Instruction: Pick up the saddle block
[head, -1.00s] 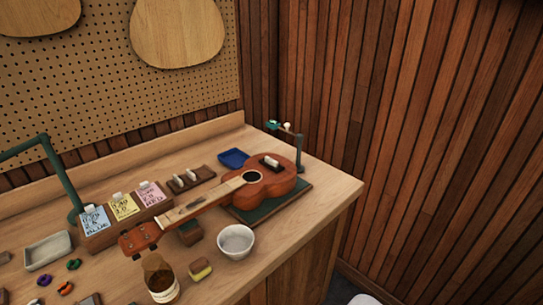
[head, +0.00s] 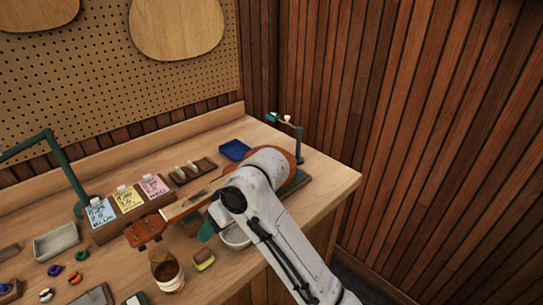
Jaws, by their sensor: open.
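A long dark wooden block (head: 193,171) with small white pieces on it lies behind the ukulele neck; I take it for the saddle block, though I cannot be sure. It stands clear of my arm. My white arm crosses from the lower right over the ukulele body. A teal part beside its joint seems to be my gripper (head: 207,230), low by the neck and front left of the arm. Its fingers are not clear, and nothing shows held. The ukulele (head: 145,232) lies with its head to the left; its soundhole and bridge are hidden behind my arm.
A card holder (head: 128,215) with blue, yellow and pink cards stands left of the block. A blue tray (head: 235,150) lies behind. A brown jar (head: 167,271) and a yellow-topped block (head: 203,260) stand in front.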

